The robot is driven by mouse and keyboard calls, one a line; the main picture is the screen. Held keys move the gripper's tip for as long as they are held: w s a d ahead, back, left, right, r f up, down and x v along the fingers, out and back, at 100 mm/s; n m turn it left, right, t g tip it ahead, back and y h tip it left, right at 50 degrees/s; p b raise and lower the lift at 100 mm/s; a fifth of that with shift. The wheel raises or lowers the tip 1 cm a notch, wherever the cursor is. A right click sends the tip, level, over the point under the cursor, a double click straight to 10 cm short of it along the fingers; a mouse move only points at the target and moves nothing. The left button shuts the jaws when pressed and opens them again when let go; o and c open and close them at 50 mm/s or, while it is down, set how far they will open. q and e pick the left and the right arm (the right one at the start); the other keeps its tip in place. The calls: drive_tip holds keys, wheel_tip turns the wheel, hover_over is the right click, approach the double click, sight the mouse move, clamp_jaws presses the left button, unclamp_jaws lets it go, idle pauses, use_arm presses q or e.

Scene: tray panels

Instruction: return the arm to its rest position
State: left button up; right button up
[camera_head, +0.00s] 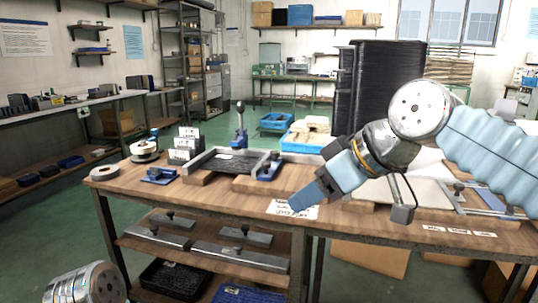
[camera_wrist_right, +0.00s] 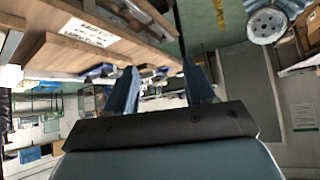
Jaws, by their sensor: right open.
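My right arm comes in from the right in the head view. It bends at a round joint and slopes down to the left. My right gripper (camera_head: 303,199) is above the front of the wooden workbench (camera_head: 225,212), over a white printed sheet (camera_head: 281,210). In the right wrist view, the two blue fingers of the gripper (camera_wrist_right: 160,84) stand apart with nothing between them. My left gripper is out of view; only a round metal joint of mine shows at the bottom left of the head view.
On the bench are a dark framed tray (camera_head: 227,163), a blue lever tool (camera_head: 240,126), a blue clamp block (camera_head: 160,175) and a pale panel (camera_head: 393,189). A tall black stack (camera_head: 383,85) stands behind. Green floor (camera_head: 55,215) is open to the left.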

drive_tip(key=w+a+f+m+g, duration=0.1)
drive_tip(key=w+f, duration=0.3)
drive_tip(key=f, duration=0.4)
drive_tip(key=w+f+m, duration=0.2)
drive_tip(key=w+f, duration=0.2)
drive_tip(key=f, duration=0.5)
wheel_tip(320, 180, down, 19)
drive_tip(key=m+g+h, duration=0.1)
drive_tip(key=m+h, duration=0.1)
drive_tip(key=m, duration=0.1)
drive_tip(key=s+d+f+m+g, duration=0.15)
drive_tip(key=s+f, duration=0.25)
drive_tip(key=f, duration=0.5)
drive_tip(key=s+d+f+m, duration=0.15)
drive_tip(key=s+f, duration=0.35)
drive_tip(key=f, duration=0.5)
drive_tip(key=s+d+f+m+g, duration=0.1)
drive_tip(key=s+f+m, duration=0.1)
drive_tip(key=s+f, duration=0.6)
drive_tip(key=s, duration=0.4)
drive_tip(key=shift+d+f+m+h, duration=0.25)
drive_tip(key=shift+f+m+h, duration=0.05)
drive_tip(key=shift+h, duration=0.1)
